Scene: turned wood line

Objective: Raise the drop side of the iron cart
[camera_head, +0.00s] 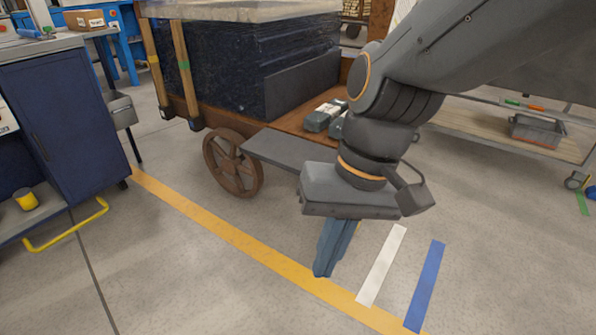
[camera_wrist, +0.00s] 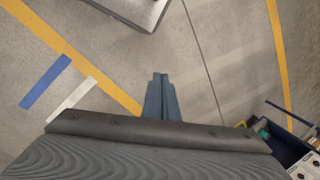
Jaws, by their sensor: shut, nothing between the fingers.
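The cart has a brown bed (camera_head: 290,122) and a rusty spoked wheel (camera_head: 233,163). A flat dark grey panel, seemingly its drop side (camera_head: 283,150), extends outward and low from the bed's near edge. Its right part is hidden behind my arm, and I cannot tell its exact tilt. My gripper (camera_head: 324,272) points down over the floor in front of the cart, apart from the panel. Its blue-grey fingers are together and empty, also in the wrist view (camera_wrist: 161,78). The wrist view does not show the panel.
A tall dark block (camera_head: 215,62) and small grey items (camera_head: 323,117) sit on the cart. A blue cabinet (camera_head: 65,120) with a yellow handle stands at left. A low wooden shelf (camera_head: 490,130) holds a grey bin at right. Taped floor in front is clear.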

